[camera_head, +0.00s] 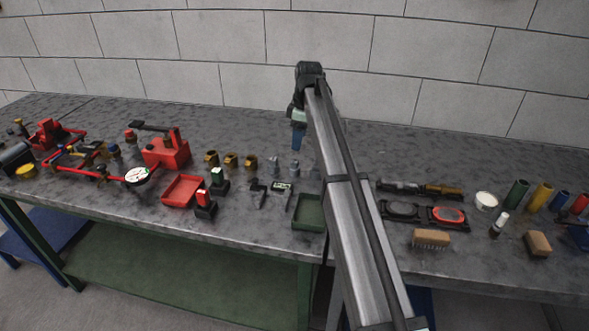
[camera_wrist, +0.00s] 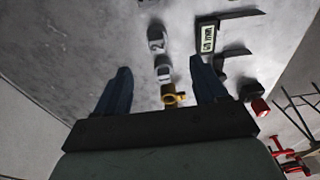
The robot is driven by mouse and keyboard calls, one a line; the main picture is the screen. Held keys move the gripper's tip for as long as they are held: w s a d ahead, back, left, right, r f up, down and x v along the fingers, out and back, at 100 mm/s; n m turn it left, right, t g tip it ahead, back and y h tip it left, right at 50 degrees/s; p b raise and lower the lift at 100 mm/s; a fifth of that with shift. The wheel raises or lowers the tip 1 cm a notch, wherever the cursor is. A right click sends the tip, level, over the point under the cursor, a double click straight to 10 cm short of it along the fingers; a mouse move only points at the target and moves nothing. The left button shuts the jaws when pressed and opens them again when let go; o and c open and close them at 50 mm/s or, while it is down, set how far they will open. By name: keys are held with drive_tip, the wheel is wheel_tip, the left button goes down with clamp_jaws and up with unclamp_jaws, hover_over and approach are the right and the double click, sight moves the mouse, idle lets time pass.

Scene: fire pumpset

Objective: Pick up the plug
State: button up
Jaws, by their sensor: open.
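I cannot tell for sure which small part is the plug. In the head view a row of small grey metal fittings (camera_head: 275,164) stands on the bench, with several brass fittings (camera_head: 230,160) to its left. My gripper (camera_head: 298,143) is over the row, its blue fingers pointing down, and my arm partly hides the right end. In the wrist view my gripper (camera_wrist: 160,72) is open. A grey fitting (camera_wrist: 163,73) shows between the fingertips, a brass fitting (camera_wrist: 171,97) lies nearer the palm, and another grey fitting (camera_wrist: 156,42) is beyond the tips. Nothing is held.
Black calipers with a display (camera_head: 280,187) and a green tray (camera_head: 309,212) lie in front of the row. A red tray (camera_head: 183,190) and a red pump block (camera_head: 165,152) are to the left. The bench behind the row is clear up to the wall.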

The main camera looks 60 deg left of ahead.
sight(295, 161)
drive_tip(key=f, duration=0.7)
drive_tip(key=shift+s+a+f, duration=0.2)
drive_tip(key=shift+s+a, duration=0.05)
drive_tip(key=shift+a, duration=0.1)
drive_tip(key=shift+s+a+f, duration=0.1)
drive_tip(key=shift+a+f, duration=0.1)
drive_tip(key=shift+f, duration=0.65)
drive_tip(key=shift+s+a+f, duration=0.1)
drive_tip(key=shift+a+f, duration=0.05)
drive_tip(key=shift+f, duration=0.75)
drive_tip(key=shift+a+f, duration=0.2)
drive_tip(key=shift+f, duration=0.65)
clamp_jaws()
